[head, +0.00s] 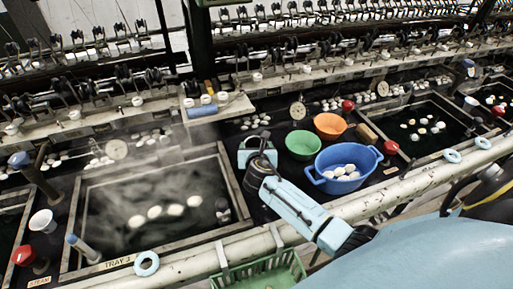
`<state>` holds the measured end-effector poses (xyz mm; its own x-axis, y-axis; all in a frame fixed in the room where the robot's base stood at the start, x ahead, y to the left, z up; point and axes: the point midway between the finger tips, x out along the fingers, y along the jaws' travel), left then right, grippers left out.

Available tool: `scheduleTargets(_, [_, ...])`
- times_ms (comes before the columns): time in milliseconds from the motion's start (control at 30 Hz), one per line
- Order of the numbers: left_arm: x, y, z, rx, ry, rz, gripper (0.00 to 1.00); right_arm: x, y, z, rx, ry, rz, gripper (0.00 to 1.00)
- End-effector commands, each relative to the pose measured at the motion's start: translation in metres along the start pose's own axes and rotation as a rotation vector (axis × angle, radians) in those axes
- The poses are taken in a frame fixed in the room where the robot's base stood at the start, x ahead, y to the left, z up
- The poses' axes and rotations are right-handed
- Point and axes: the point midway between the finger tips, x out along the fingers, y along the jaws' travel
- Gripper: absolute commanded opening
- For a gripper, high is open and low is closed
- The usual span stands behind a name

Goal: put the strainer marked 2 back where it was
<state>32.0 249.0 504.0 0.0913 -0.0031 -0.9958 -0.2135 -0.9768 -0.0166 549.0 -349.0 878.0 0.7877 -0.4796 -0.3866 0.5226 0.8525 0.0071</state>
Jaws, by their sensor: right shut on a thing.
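My right gripper (254,152) is at the back right corner of the steaming basin, left of the green bowl. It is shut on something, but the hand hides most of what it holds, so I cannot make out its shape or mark. A round, pale, strainer-like disc (117,150) is at the back of the steaming basin. Similar discs stand behind the bowls (297,110) and farther right (383,88). No number can be read on any of them. My left gripper is not in view.
The steaming basin (92,180), labelled TRAY 3, holds several white cocoons. A green bowl (303,145), an orange bowl (330,125) and a blue basin of cocoons (345,168) stand to the right. A green basket (262,272) hangs in front, below the rail (365,203).

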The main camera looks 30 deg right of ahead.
Motion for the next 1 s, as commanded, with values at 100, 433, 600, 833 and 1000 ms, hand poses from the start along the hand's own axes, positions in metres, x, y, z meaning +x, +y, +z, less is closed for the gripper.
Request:
scheduleTargets(100, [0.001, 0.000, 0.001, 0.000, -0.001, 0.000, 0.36, 0.001, 0.000, -0.002, -0.001, 0.000, 0.000, 0.77])
scheduleTargets(433, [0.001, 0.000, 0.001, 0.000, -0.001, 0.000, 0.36, 0.001, 0.000, -0.002, -0.001, 0.000, 0.000, 0.92])
scheduleTargets(600, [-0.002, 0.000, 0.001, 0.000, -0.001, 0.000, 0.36, -0.004, 0.000, 0.001, -0.001, 0.001, 0.001, 0.92])
scheduleTargets(833, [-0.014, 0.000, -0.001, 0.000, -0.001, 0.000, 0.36, -0.043, 0.000, 0.002, -0.001, 0.001, 0.002, 0.92])
scheduleTargets(1000, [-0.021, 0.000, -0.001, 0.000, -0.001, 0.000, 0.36, -0.079, 0.000, 0.002, -0.001, 0.001, 0.002, 0.92])
